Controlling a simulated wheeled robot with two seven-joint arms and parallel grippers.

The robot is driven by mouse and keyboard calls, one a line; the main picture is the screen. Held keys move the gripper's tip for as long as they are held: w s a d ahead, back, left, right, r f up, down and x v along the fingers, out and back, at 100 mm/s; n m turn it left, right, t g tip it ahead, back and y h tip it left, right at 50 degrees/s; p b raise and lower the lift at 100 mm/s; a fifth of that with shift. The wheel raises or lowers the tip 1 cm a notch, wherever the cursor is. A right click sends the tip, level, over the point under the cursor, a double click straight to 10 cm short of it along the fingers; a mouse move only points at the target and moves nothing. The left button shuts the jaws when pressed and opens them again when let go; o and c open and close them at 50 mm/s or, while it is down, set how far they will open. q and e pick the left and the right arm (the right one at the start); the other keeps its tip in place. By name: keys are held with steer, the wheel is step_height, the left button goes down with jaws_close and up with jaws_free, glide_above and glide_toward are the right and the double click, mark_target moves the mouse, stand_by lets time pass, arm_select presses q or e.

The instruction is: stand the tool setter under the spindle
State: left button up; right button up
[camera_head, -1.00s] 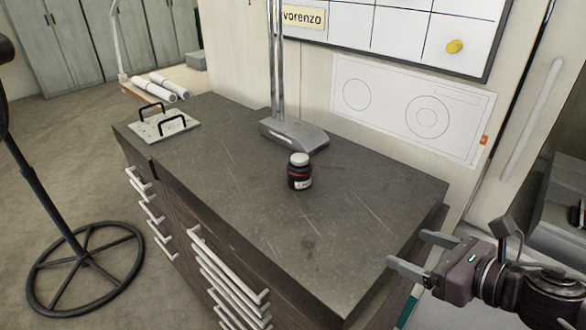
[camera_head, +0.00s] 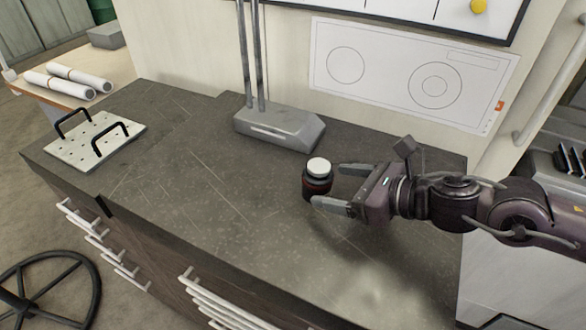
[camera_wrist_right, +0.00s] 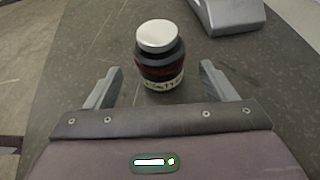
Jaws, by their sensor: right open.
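I take the tool setter (camera_head: 317,187) to be the small dark round body with a white top, a red band and a pale label. It stands upright on the dark worktop (camera_head: 215,205). It also shows in the right wrist view (camera_wrist_right: 160,62). My right gripper (camera_head: 329,188) is open and comes in from the right, its fingertips on either side of the tool setter's near part. In the right wrist view, gaps show between it and both fingers. No spindle is clearly seen; a grey base (camera_head: 280,128) with two upright posts stands behind. My left gripper is not in view.
A pale perforated plate (camera_head: 92,143) with two black handles lies at the worktop's left end. A drawing sheet (camera_head: 410,75) hangs on the wall behind. White rolls (camera_head: 75,80) lie on a side table. The worktop between plate and tool setter is clear.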

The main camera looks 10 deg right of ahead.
mark_target(310, 181)
steer(key=shift+w+a+f+p, duration=0.15)
steer(key=shift+w+p, duration=0.05)
steer(key=shift+p, duration=0.15)
steer(key=shift+w+a+f, duration=0.1)
steer(key=shift+w+a, duration=0.05)
steer(key=shift+a, duration=0.05)
steer(key=shift+w+a+f, duration=0.1)
steer(key=shift+w+a, duration=0.05)
steer(key=shift+a, duration=0.05)
steer(key=shift+w+a, duration=0.15)
steer(key=p+x, duration=0.3)
steer(key=x, duration=0.1)
steer(key=shift+w+a, duration=0.1)
steer(key=shift+w, duration=0.05)
steer(key=shift+w+a+f, duration=0.15)
steer(key=shift+a, duration=0.1)
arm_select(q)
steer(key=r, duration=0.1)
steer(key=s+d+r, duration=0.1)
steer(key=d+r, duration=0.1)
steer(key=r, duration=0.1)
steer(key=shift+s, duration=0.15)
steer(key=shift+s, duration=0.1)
